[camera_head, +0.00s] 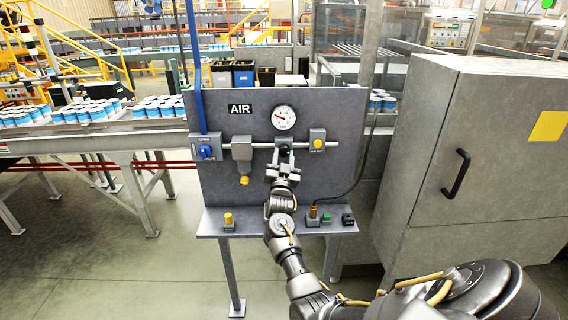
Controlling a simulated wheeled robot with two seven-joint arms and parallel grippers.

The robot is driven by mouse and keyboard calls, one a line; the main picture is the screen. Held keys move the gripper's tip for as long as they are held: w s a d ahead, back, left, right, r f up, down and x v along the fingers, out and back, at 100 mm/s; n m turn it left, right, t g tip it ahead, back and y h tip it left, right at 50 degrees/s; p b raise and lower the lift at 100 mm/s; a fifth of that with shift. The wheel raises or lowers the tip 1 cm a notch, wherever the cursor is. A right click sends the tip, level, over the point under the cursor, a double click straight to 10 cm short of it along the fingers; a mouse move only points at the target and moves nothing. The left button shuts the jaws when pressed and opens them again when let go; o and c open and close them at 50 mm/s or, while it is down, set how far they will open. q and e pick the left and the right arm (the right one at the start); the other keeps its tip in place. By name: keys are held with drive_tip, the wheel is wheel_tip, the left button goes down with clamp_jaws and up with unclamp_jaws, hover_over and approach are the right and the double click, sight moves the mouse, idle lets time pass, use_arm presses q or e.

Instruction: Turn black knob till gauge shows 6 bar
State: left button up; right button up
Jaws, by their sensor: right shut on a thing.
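The gauge (284,117) is a round white dial on the upright grey AIR panel (213,112). Its red needle points to the upper left; the numbers are too small to read. My right gripper (285,158) is just below the gauge, at the panel, with its arm coming up from the lower right. It is shut on the black knob (284,147), which is mostly hidden by the gripper. My left gripper is not in view.
A blue valve (206,151) and a filter bowl with a yellow bottom (243,165) are left of my gripper. A grey box with a yellow button (318,141) is close on the right. The ledge (260,222) carries small fittings. A grey cabinet (482,140) stands at the right.

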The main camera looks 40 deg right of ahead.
drive_tip(key=m+g+b, duration=0.1)
drive_tip(key=m+b, duration=0.1)
drive_tip(key=m, duration=0.1)
drive_tip(key=m+g+h+b, duration=0.1)
drive_tip(key=m+b, duration=0.1)
drive_tip(key=m, duration=0.1)
drive_tip(key=shift+w+a+f+m+g+h, duration=0.15)
drive_tip(key=shift+m+g+h, duration=0.15)
drive_tip(key=shift+g, duration=0.1)
drive_tip(key=m+g+b, duration=0.1)
drive_tip(key=m+b, duration=0.1)
drive_tip(key=m+g+b, duration=0.1)
drive_tip(key=m+b, duration=0.1)
drive_tip(key=m, duration=0.1)
drive_tip(key=shift+a+r+m+g, duration=0.1)
drive_tip(key=shift+r+m+g, duration=0.1)
drive_tip(key=shift+m+g, duration=0.1)
drive_tip(key=m+b, duration=0.1)
drive_tip(key=m, duration=0.1)
drive_tip(key=m+g+b, duration=0.1)
drive_tip(key=m+b, duration=0.1)
drive_tip(key=shift+w+r+m+g, duration=0.1)
drive_tip(key=shift+r+m+g, duration=0.1)
drive_tip(key=shift+m+g, duration=0.15)
drive_tip(key=shift+r+m+g+y+b, duration=0.15)
drive_tip(key=shift+m+y+b, duration=0.45)
drive_tip(key=shift+m, duration=0.3)
drive_tip(key=shift+r+m+g+y+b, duration=0.1)
drive_tip(key=shift+m+y+b, duration=0.3)
drive_tip(key=shift+m+b, duration=0.4)
